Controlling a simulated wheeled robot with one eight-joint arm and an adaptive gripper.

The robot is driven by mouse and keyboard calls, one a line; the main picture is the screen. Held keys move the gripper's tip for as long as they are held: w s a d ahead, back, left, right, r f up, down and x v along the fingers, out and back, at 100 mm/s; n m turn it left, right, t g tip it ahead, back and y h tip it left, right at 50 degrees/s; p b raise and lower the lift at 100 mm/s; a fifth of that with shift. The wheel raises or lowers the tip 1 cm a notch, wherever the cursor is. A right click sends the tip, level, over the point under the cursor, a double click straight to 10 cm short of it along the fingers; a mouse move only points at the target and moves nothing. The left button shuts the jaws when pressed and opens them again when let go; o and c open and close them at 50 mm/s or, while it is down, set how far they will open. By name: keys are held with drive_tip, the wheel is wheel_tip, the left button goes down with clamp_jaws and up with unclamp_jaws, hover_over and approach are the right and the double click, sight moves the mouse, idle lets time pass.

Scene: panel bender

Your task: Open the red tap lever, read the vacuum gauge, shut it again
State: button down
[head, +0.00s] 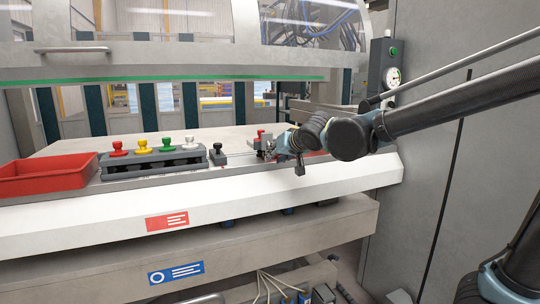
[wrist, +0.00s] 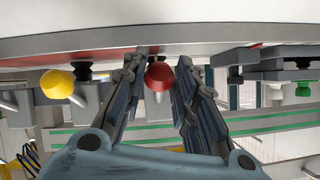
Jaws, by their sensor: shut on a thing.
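My gripper (wrist: 160,88) has its two fingers on either side of the round red knob of the red tap lever (wrist: 158,76) in the wrist view and is shut on it. In the head view my gripper (head: 268,148) is low over the right part of the machine's front ledge, and a little red (head: 260,133) shows beside the fingers. The lever's stem and its angle are mostly hidden by the gripper. The vacuum gauge (head: 393,77) has a round white dial on a grey box at the right; its needle is too small to read.
A yellow ball knob (wrist: 57,84) is on one side of the gripper and a green knob (wrist: 302,90) on the other. In the head view, a rack (head: 152,164) with red, yellow, green and white knobs and a red tray (head: 48,176) stand left. A grey wall rises at right.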

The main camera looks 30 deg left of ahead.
drive_tip(key=shift+d, duration=0.1)
drive_tip(key=c, duration=1.3)
unclamp_jaws()
drive_tip(key=shift+f, duration=0.1)
drive_tip(key=shift+v, duration=5.95)
